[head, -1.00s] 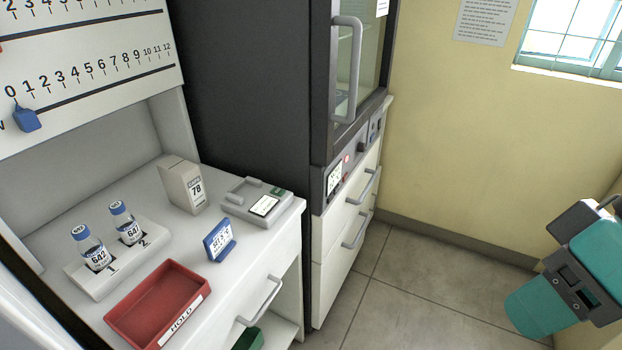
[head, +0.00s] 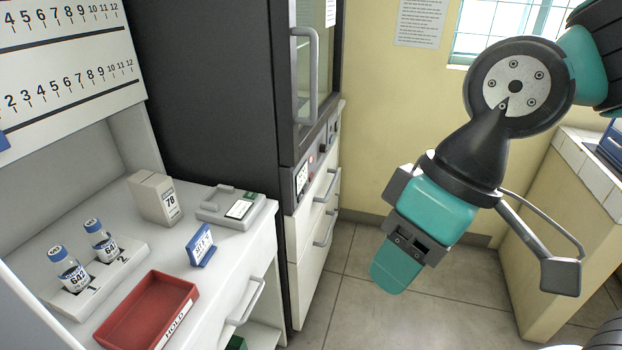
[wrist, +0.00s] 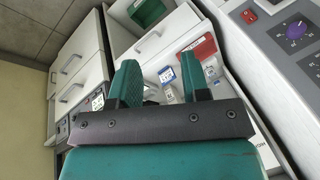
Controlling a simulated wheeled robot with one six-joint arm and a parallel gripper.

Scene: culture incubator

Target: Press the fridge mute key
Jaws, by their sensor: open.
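The fridge (head: 205,90) is a tall dark cabinet with a glass door and a grey handle. Below the door is its control strip (head: 322,150), with a small display (head: 302,178) and a lit red light (head: 310,160). The strip is seen at a steep angle, and I cannot tell which part is the mute key. My teal gripper (head: 396,268) hangs to the right of the fridge, well apart from it, pointing down. In the wrist view my gripper (wrist: 161,85) is open and empty, and the display (wrist: 98,101) shows left of the fingers.
A white bench holds a red HOLD tray (head: 150,312), a vial rack (head: 95,280), a box marked 78 (head: 155,197), a blue sign (head: 200,245) and a grey device (head: 230,207). White drawers with handles (head: 325,228) project under the fridge panel. The floor (head: 355,290) before them is clear.

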